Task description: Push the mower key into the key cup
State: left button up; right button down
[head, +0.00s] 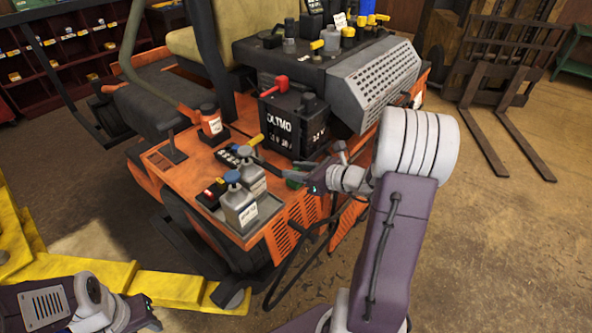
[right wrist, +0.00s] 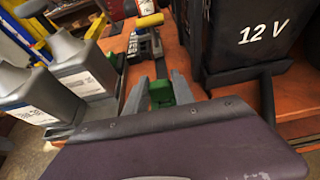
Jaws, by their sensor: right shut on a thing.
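A small green piece with a dark upright part, which looks like the mower key (right wrist: 161,93), sits between the two grey fingers of my right gripper (right wrist: 157,94) in the right wrist view. My right gripper is shut on it. In the head view the right gripper (head: 286,178) is low over the orange mower deck, in front of the black battery, with a bit of green beside it. I cannot make out the key cup for certain. My left arm's end (head: 120,316) is at the bottom left, largely cut off, and its fingers do not show clearly.
Grey bottles (head: 240,207) stand in a tray at the deck's front corner, left of the right gripper. A black battery (head: 295,122) stands behind it. A yellow-handled lever (head: 250,141) rises nearby. A yellow lift frame (head: 165,287) crosses the lower left.

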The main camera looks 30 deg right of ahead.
jog(key=shift+f, duration=0.1)
jog(key=c, duration=1)
grip_release()
jog(key=shift+o, duration=0.2)
jog(key=v, duration=0.9)
